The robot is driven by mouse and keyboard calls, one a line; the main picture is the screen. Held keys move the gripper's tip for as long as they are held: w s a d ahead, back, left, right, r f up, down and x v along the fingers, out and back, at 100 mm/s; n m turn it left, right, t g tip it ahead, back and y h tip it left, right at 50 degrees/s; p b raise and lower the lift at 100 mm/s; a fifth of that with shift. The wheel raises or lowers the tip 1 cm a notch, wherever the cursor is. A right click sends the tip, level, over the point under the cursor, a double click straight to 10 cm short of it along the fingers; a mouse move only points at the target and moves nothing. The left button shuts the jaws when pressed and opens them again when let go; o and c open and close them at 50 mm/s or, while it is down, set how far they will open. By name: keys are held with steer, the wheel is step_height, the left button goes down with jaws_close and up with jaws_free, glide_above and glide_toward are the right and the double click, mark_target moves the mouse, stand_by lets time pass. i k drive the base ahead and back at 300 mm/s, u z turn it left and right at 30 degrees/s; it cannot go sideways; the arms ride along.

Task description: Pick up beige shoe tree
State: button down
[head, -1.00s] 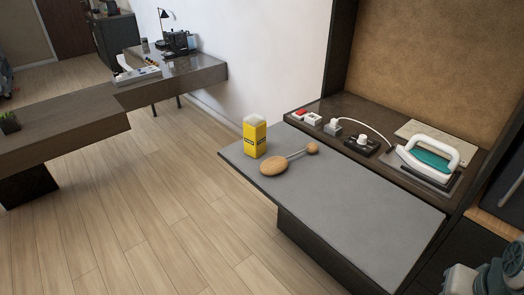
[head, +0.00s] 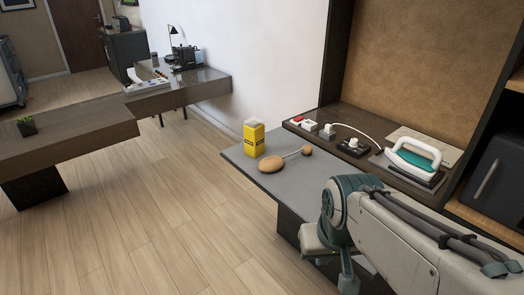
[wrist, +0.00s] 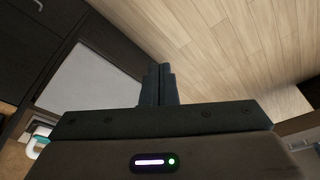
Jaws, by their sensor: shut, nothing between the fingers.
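The beige shoe tree (head: 271,165) lies on the grey pull-out surface (head: 246,163) in the head view, its large rounded end to the left and a thin rod running to a small ball at the right. My arm reaches in from the lower right, over the front part of the surface. The gripper's fingers are not clear in the head view. In the wrist view my gripper (wrist: 160,84) is shut and empty, its fingers together. The shoe tree does not show in the wrist view.
A yellow box (head: 254,139) stands just behind the shoe tree. An iron (head: 413,158), a power strip (head: 353,147) and small white and red items lie on the dark shelf behind. Wooden floor is clear at the left. A dark desk (head: 180,88) stands beyond.

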mark_target(271, 164)
steer(key=u, duration=1.1)
steer(key=i, duration=1.65)
steer(key=z, duration=1.8)
